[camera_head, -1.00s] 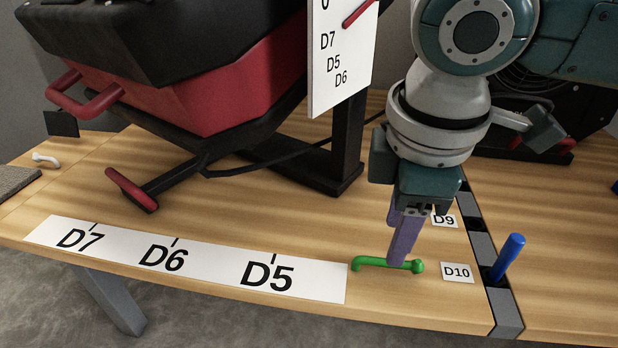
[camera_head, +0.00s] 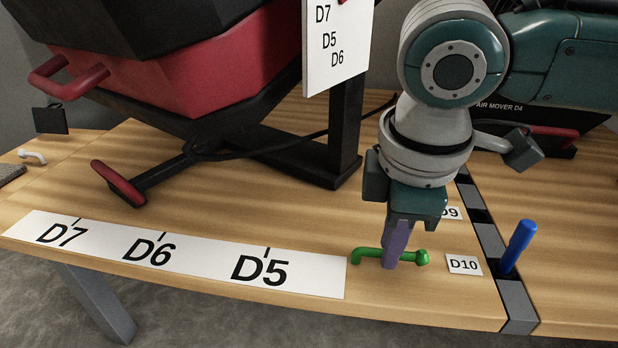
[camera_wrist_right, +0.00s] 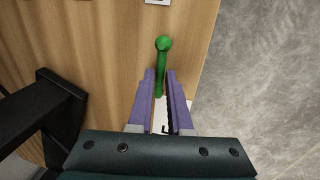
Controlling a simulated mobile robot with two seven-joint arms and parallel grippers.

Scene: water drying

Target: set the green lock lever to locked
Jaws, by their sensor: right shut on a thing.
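The green lock lever (camera_head: 366,252) lies low over the wooden table, to the left of the D10 label (camera_head: 463,264). Its rounded knob end is at the right and its bent end at the left in the head view. My right gripper (camera_head: 392,262) points down at the lever, with its purple fingers around the middle of the bar. In the right wrist view the green lever (camera_wrist_right: 161,62) runs between the two purple fingers (camera_wrist_right: 160,88), and the gripper is shut on it. My left gripper is not in view.
A white strip (camera_head: 200,258) marked D7, D6 and D5 lies along the front edge. A blue handle (camera_head: 518,246) stands upright at the right on a dark grey rail (camera_head: 490,240). A red-and-black machine (camera_head: 190,75) with a red-tipped lever (camera_head: 118,184) stands at the left.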

